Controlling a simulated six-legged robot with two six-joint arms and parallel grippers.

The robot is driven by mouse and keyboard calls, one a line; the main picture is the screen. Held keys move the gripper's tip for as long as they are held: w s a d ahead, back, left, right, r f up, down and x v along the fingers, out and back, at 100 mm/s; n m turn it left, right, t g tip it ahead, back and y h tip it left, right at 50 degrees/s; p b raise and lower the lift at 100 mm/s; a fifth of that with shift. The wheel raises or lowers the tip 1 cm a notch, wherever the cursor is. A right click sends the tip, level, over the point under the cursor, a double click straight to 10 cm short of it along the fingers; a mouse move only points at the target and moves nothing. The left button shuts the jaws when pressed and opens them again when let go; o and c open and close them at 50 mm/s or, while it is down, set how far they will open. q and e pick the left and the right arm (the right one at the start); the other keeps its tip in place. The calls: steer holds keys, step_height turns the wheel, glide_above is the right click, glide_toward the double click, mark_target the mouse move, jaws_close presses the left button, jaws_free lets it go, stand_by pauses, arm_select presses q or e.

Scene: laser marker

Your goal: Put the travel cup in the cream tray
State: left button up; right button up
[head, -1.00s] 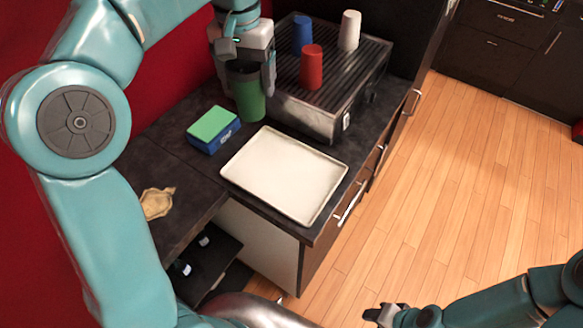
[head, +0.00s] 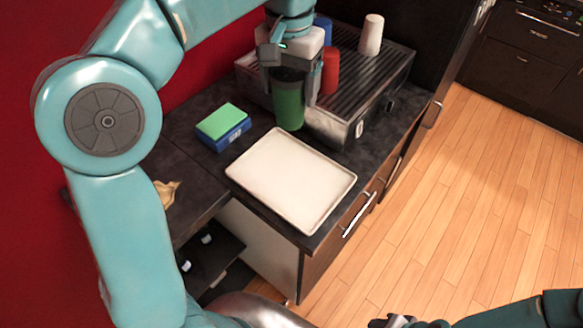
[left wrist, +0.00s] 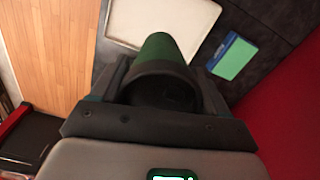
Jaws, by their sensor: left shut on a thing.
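The travel cup (head: 289,103) is green with a dark top and is upright in the head view. My left gripper (head: 290,88) is shut on it from above, near its top. The cup also shows between the fingers in the left wrist view (left wrist: 162,52). I cannot tell if its base touches the counter. The cream tray (head: 290,180) is empty and lies on the counter, nearer to me than the cup. My right gripper (head: 390,322) is at the bottom edge of the head view, cut off, its fingers unclear.
A blue and green sponge-like block (head: 223,127) lies left of the tray. Behind the cup, a ridged metal grill (head: 350,85) carries a red cup (head: 330,72), a white cup (head: 371,36) and a blue cup (head: 323,30). A crumpled tan cloth (head: 166,192) lies at left.

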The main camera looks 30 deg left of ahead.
mark_target(290, 114)
arm_select(q)
step_height(290, 114, down, 19)
steer(key=shift+w+r+b, duration=0.1)
steer(key=shift+b, duration=0.5)
steer(key=shift+f, duration=0.25)
steer(key=o, duration=0.7)
steer(key=shift+r, duration=0.55)
step_height(290, 114, up, 12)
steer(key=shift+f, duration=0.25)
